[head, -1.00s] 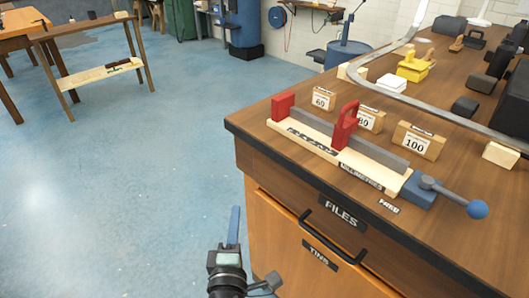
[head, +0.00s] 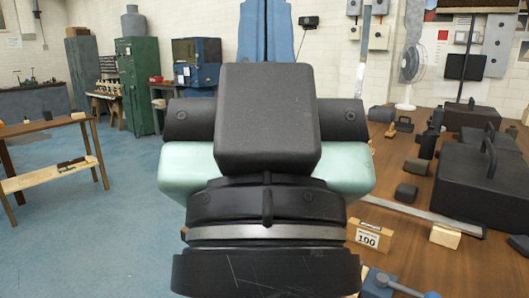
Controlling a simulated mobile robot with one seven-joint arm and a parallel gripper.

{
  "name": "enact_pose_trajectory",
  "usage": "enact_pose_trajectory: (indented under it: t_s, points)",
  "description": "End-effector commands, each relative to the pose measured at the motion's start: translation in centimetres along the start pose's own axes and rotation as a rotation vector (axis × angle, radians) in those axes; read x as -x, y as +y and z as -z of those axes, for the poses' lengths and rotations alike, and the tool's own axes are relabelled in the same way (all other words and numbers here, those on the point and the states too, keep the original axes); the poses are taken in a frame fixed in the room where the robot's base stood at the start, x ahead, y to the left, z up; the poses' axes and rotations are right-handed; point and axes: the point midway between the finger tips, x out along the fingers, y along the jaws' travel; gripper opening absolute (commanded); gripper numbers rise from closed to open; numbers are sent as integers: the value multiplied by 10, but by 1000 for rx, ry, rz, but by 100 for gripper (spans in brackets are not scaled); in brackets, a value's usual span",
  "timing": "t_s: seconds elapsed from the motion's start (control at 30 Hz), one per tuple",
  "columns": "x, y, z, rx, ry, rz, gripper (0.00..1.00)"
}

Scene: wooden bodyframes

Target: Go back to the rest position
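My gripper (head: 266,30) fills the middle of the head view, close to the camera and pointing up. Its two blue fingers stand side by side with no clear gap and nothing visible between them; their tips reach the top edge. The black and pale green gripper body hides much of the workbench and the room behind it.
A wooden workbench (head: 395,165) is at the right, with a black case (head: 480,185), a block marked 100 (head: 368,238) and a blue-handled clamp (head: 385,284). A wooden stand (head: 50,150) and green cabinet (head: 138,80) are at the left. Blue floor (head: 110,240) is clear there.

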Motion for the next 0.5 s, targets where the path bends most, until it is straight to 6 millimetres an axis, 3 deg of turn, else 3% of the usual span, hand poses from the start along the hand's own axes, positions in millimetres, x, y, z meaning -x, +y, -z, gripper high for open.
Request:
enact_pose_trajectory:
  t_s: [0.03, 0.5]
  points:
    - [-27, 0, 26, 1, 2, 0, 0]
    - [-126, -2, 118, 5, 0, 1, 0]
